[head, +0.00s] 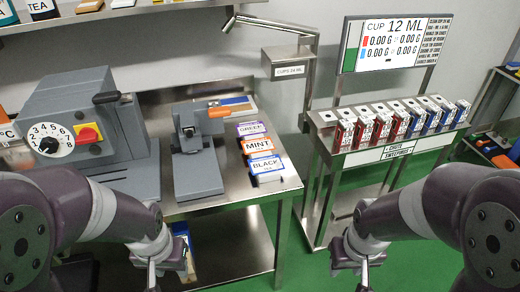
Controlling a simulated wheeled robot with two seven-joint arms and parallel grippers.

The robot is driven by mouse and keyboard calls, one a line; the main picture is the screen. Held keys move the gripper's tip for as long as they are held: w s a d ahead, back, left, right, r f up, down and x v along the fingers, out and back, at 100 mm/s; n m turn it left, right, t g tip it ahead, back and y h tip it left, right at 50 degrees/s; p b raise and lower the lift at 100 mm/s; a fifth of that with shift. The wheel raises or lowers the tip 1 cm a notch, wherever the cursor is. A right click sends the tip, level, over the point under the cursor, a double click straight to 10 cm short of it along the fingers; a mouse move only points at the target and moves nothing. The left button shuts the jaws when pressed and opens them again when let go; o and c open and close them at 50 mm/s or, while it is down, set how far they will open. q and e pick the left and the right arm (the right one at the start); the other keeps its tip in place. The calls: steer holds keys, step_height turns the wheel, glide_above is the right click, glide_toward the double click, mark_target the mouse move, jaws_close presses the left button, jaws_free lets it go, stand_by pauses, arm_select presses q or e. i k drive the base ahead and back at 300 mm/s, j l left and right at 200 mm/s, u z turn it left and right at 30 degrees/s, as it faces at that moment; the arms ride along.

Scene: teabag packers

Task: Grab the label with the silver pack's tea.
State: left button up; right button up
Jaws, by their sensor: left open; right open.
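Three stacks of labels lie in a row on the steel table: a purple-edged one (252,129) that seems to read GREEN, an orange-edged MINT one (257,146) and a blue-edged BLACK one (265,166) nearest me. I cannot make out a silver pack. Packs stand on the upper shelf, cut off by the top edge; one reads TEA (42,7). My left gripper (170,272) is open and empty in front of the table, below and left of the labels. My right gripper (360,272) is open and empty over the green floor, right of the table.
A grey machine with a dial (50,138) and a smaller grey press (195,160) stand left of the labels. A steel post with a cup box (288,62) rises behind. At right, a stand (380,153) holds several red and blue boxes under a display (395,44).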

mark_target(255, 128)
steer(key=j+u, duration=0.15)
steer(key=u, duration=0.25)
steer(key=k+j+u, duration=0.1)
steer(key=u, duration=0.35)
steer(key=j+u, duration=0.2)
steer(key=u, duration=0.2)
steer(key=j+u, duration=0.15)
steer(key=j, duration=0.3)
steer(key=i+j+u, duration=0.15)
steer(key=j, duration=0.35)
steer(key=j+u, duration=0.15)
steer(key=j, duration=0.3)
steer(key=i+j+u, duration=0.15)
steer(key=j, duration=0.3)
steer(key=i+j+u, duration=0.15)
steer(key=j, duration=0.55)
steer(key=i+j, duration=0.15)
steer(key=z, duration=0.4)
steer(key=l+z, duration=0.1)
steer(key=z, duration=0.65)
steer(key=l+z, duration=0.1)
steer(key=z, duration=0.25)
steer(key=i+l+z, duration=0.35)
steer(key=l, duration=0.2)
steer(key=i+l+z, duration=0.65)
steer(key=i+l, duration=0.3)
